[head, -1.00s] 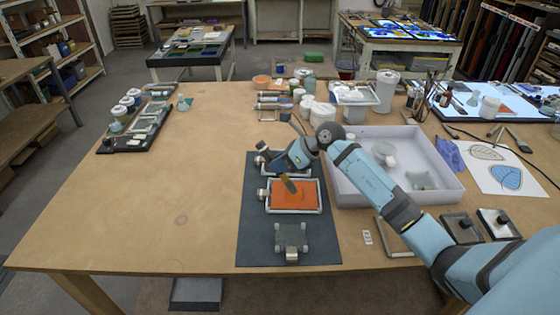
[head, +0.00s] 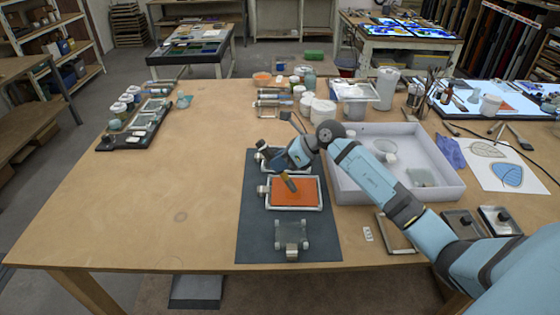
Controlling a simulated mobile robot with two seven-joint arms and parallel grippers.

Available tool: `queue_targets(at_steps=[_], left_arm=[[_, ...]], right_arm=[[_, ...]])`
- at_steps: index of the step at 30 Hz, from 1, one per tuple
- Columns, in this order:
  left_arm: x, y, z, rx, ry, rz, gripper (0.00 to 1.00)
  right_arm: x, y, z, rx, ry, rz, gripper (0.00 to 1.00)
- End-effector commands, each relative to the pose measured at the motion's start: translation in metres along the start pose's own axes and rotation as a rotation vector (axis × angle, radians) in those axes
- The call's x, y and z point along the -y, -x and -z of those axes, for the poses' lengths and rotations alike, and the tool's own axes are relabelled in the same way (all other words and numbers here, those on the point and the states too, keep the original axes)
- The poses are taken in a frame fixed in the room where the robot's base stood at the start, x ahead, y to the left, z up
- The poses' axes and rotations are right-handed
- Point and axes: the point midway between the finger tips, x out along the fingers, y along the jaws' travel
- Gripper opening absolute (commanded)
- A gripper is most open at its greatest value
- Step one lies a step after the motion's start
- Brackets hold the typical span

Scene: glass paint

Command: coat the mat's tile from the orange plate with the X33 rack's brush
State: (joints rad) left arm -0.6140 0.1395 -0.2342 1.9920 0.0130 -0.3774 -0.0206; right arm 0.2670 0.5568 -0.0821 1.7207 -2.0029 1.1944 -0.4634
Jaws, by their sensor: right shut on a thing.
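The dark mat (head: 258,248) lies on the table in front of me. The orange plate (head: 306,191) sits in a pale frame at the mat's middle. A clear glass tile (head: 292,234) with pale corner pieces lies near the mat's front edge. My right gripper (head: 289,168) is shut on a brush (head: 289,183), which slants with its bristles low over the orange plate. I cannot tell if the bristles touch it. My right arm and gripper partly hide another framed plate (head: 268,157) at the mat's back. No rack label is readable. My left gripper is out of view.
A white tray (head: 455,188) stands close right of the mat, under my right arm. Jars (head: 323,113) and bottles crowd the back. A dark rack with jars (head: 118,141) stands at the far left. The table left of the mat is largely clear.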

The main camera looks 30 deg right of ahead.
Motion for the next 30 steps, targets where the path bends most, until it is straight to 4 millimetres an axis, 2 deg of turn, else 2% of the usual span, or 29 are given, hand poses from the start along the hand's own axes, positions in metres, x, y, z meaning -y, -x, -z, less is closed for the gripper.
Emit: queue_targets(at_steps=[30], left_arm=[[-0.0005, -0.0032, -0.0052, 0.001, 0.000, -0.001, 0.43]], right_arm=[[0.0006, -0.0029, 0.0038, -0.001, 0.000, 0.000, 0.00]])
